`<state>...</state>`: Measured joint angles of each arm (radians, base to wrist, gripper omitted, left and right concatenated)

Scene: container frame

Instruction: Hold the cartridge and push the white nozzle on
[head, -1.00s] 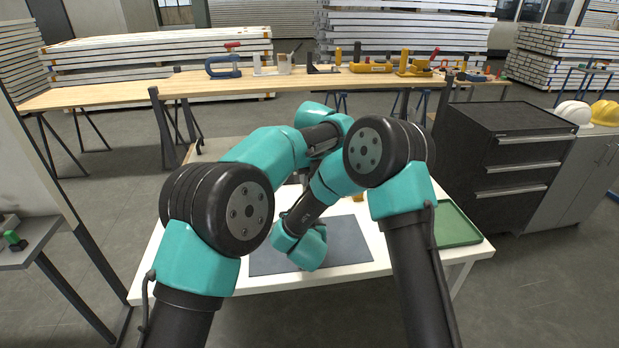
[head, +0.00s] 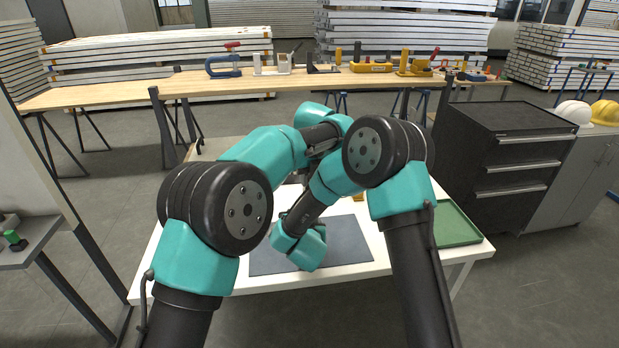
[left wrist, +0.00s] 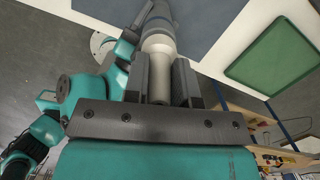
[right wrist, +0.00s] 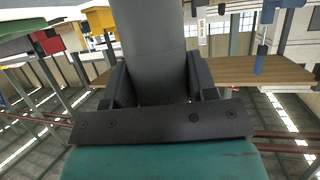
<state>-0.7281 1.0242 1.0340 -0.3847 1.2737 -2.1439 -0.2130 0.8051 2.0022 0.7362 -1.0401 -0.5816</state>
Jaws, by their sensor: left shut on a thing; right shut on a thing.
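In the left wrist view my left gripper (left wrist: 160,78) is shut on the white nozzle (left wrist: 158,50), a pale beige-white piece whose narrow end lies between the fingers. Its wide end points away from the gripper toward a grey-blue cylinder (left wrist: 159,16), which looks like the cartridge. They are in line and look end to end; I cannot tell whether the nozzle is seated. In the right wrist view my right gripper (right wrist: 153,85) is shut on the grey cartridge (right wrist: 152,40), which fills the space between its fingers. My arms hide both grippers and both parts in the head view.
A white table (head: 178,265) carries a dark grey mat (head: 345,248) and a green tray (head: 458,226) at its right. A wooden bench (head: 205,84) with tools stands behind. A dark drawer cabinet (head: 505,165) is at the right.

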